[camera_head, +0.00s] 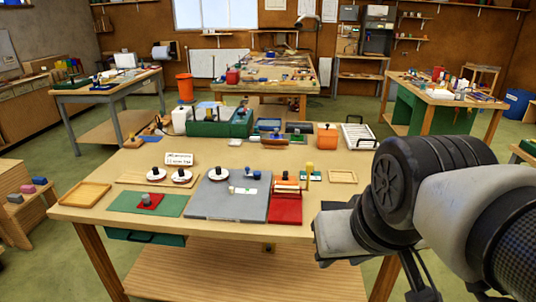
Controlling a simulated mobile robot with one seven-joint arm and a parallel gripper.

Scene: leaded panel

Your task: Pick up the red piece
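A small flat red piece (148,201) lies on the green mat (118,202) at the front left of the near table, with a small grey knob-like thing on top. A larger red slab (285,209) lies to the right of the grey board (232,199); which one the task means is not certain. My arm fills the right side. Its pale grey end (336,236), seemingly my gripper, hangs at the table's front right corner, well right of the small red piece and apart from it. I cannot make out its fingers.
An empty wooden tray (82,194) lies left of the mat. White discs with dark knobs (153,174) sit on a wooden strip behind it. A green box (220,122), white jug (181,120) and orange pot (327,136) stand at the back.

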